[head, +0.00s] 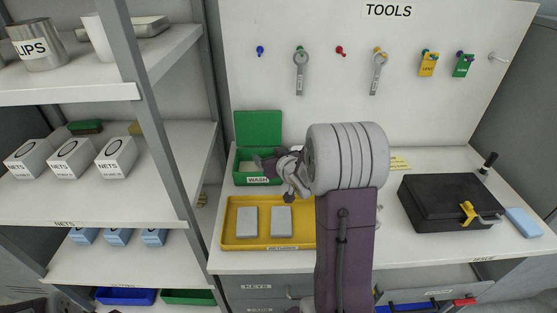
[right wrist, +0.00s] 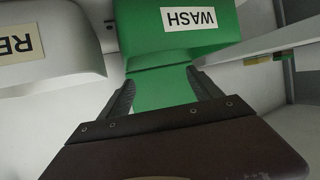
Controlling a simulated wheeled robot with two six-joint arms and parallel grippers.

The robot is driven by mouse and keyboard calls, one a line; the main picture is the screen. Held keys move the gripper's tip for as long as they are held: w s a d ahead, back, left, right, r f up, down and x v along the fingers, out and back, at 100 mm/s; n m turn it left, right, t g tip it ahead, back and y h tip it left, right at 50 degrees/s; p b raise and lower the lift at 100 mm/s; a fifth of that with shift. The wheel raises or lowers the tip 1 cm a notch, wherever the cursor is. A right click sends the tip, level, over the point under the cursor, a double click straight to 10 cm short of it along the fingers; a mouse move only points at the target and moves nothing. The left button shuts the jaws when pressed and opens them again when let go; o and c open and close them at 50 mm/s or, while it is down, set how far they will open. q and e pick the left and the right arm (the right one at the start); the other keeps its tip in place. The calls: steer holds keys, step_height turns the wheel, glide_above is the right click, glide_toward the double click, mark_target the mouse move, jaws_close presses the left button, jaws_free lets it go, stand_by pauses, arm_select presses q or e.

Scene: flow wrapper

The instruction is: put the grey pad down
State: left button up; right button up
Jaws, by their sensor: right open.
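Two light grey pads lie side by side on the yellow RETURNS tray (head: 300,238), the left pad (head: 247,221) and the right pad (head: 281,220). A green box (head: 258,181) labelled WASH stands behind the tray with its lid raised. My right gripper (head: 264,161) is at the WASH box in the head view, partly covering its opening. In the right wrist view its jaws (right wrist: 163,90) are apart with nothing seen between them, and the green box (right wrist: 195,30) shows beyond, its label upside down. The inside of the box is mostly hidden. My left gripper is not seen.
A black case (head: 445,203) with a yellow clasp stands on the bench at right, beside a light blue pad (head: 524,222). Tools hang on the back board. A grey shelf post (head: 165,120) stands left of the bench. My right arm covers the bench middle.

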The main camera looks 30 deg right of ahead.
steer(key=b+v, duration=0.2)
steer(key=v, duration=1)
steer(key=shift+w, duration=0.1)
